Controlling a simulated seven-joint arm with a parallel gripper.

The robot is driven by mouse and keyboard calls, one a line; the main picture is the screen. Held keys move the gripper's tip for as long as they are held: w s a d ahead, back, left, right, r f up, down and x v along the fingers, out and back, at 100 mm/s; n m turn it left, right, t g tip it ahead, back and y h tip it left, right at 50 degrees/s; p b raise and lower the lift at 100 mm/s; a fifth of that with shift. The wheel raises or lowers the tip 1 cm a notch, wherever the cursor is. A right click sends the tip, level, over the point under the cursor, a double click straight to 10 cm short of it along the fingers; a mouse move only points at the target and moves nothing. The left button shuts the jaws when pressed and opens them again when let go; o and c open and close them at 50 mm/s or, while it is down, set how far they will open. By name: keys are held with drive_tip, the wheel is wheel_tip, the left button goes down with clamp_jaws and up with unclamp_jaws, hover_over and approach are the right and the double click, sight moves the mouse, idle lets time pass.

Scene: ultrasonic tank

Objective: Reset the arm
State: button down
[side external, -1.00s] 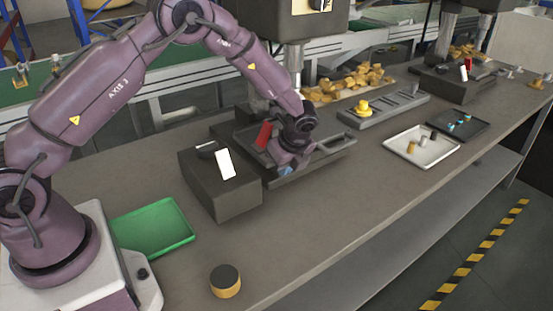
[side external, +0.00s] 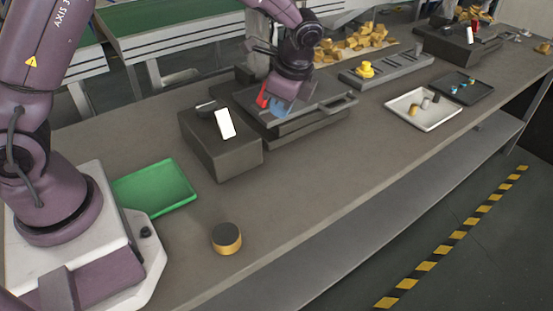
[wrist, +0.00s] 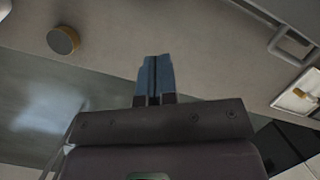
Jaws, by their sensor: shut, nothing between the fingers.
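My gripper (side external: 281,109) has blue fingers and is over the dark tank unit (side external: 325,110) with a flat top and a handle, next to a red part (side external: 262,95). In the wrist view the blue fingers of my gripper (wrist: 155,77) are together with nothing between them. I cannot tell from the side view whether the fingertips touch the tank's top.
A dark box with a white panel (side external: 225,123) stands left of the tank. A green tray (side external: 155,188) and a black-topped yellow cylinder (side external: 227,238) are nearer my base. A white tray (side external: 440,120) with small parts and a grey rack (side external: 395,75) lie right.

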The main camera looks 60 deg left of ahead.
drive_tip(key=s+r+n+t+h, duration=0.1)
drive_tip(key=s+r+n+t, duration=0.2)
drive_tip(key=s+r+n, duration=0.3)
drive_tip(key=s+r+n+t+h, duration=0.2)
drive_tip(key=s+r+n, duration=0.3)
drive_tip(key=s+r, duration=0.5)
drive_tip(key=s+t, duration=0.1)
drive_tip(key=s, duration=0.5)
drive_tip(key=shift+r+n, duration=0.35)
drive_tip(key=shift+n, duration=0.05)
drive_tip(key=shift+s+d, duration=0.1)
idle(0.5)
